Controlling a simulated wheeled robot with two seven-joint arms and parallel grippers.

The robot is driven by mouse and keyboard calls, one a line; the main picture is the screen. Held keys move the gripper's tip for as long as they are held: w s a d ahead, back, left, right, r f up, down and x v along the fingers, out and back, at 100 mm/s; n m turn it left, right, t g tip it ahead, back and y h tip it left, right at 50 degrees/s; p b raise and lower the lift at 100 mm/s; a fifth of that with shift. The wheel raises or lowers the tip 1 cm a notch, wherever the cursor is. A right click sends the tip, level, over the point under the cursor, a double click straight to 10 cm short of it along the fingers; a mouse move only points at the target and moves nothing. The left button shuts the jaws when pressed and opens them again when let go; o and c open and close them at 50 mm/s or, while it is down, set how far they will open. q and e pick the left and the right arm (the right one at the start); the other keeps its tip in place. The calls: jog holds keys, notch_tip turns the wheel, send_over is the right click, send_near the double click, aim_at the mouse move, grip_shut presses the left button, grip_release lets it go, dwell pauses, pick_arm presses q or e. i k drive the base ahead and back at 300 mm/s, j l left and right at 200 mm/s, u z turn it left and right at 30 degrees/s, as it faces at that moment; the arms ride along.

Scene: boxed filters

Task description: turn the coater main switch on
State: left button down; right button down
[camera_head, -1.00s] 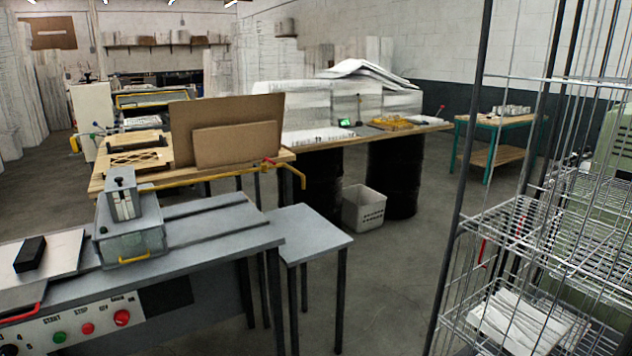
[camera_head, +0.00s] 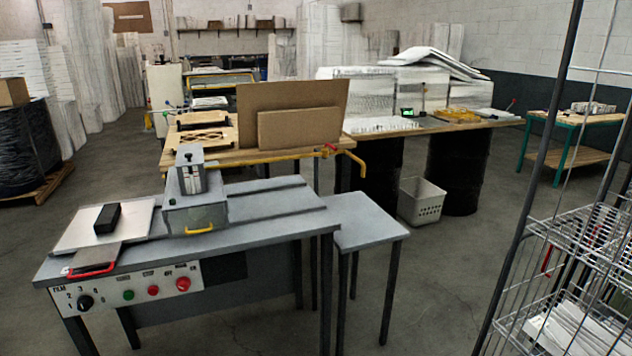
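The coater is a grey bench machine (camera_head: 265,215) at the left of the head view. A white control panel (camera_head: 128,290) is on its front face. The panel carries a black rotary knob (camera_head: 85,302) with numbers around it, a green button (camera_head: 128,295), a red button (camera_head: 153,290) and a larger red button (camera_head: 183,284). The small labels are too blurred to read surely, so I cannot tell which control is the main switch or how it is set. Neither of my grippers shows in this view.
A small grey side table (camera_head: 362,222) adjoins the coater's right end. A wire rack (camera_head: 600,250) stands close at the right. A white crate (camera_head: 421,201) sits on the floor beneath the back bench. A wrapped pallet load (camera_head: 22,147) is at far left. Floor between coater and rack is clear.

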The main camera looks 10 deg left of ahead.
aim_at(183, 283)
jog(key=u, duration=1.5)
